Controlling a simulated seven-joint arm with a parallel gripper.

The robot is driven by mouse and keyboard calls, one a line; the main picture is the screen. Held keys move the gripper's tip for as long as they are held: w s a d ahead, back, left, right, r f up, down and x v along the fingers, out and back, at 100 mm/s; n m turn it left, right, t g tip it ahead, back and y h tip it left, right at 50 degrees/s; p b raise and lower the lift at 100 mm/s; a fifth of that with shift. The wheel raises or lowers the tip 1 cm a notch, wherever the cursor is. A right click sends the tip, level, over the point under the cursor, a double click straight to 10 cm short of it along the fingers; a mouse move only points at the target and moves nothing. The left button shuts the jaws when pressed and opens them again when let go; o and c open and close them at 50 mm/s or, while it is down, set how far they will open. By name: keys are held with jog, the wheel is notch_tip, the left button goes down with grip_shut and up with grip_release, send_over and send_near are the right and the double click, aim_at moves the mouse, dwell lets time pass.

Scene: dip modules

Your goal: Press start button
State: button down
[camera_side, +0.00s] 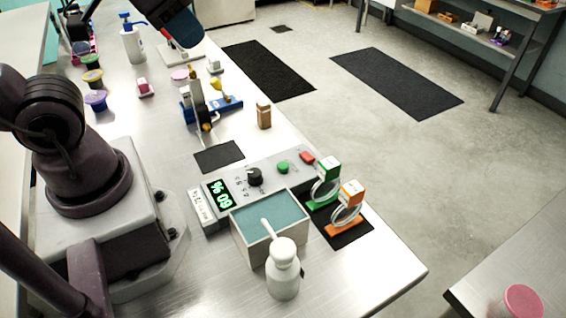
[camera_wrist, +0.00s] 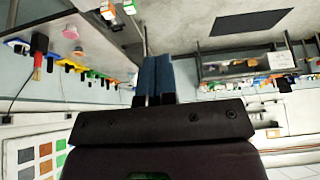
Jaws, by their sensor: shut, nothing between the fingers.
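A grey control box (camera_side: 262,178) sits on the metal bench in the side view. On its top are a green button (camera_side: 283,167), a red button (camera_side: 307,157), a black knob (camera_side: 255,176) and a display (camera_side: 219,193) with glowing green characters. I cannot read which button is marked start. My gripper (camera_wrist: 155,80) shows in the wrist view with its two blue fingers together and nothing between them. I cannot make out its fingertips in the side view. No contact with a button is visible, and the buttons are not clear in the wrist view.
An open bath with teal liquid (camera_side: 270,219) adjoins the control box, with a white bottle (camera_side: 283,268) in front. Holders with a green-and-white block (camera_side: 328,168) and an orange-and-white block (camera_side: 350,194) stand to the right. A wooden block (camera_side: 264,115) stands behind. The bench's front right corner is clear.

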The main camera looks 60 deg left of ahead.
jog(key=shift+f, duration=0.1)
jog(key=n+h, duration=0.7)
jog(key=n, duration=2.7)
send_over(283, 163)
notch_tip(283, 163, down, 19)
jog(key=shift+f+n+t, duration=0.2)
jog(key=shift+n+t, duration=0.1)
jog(key=shift+n, duration=0.4)
jog(key=shift+f, duration=4.4)
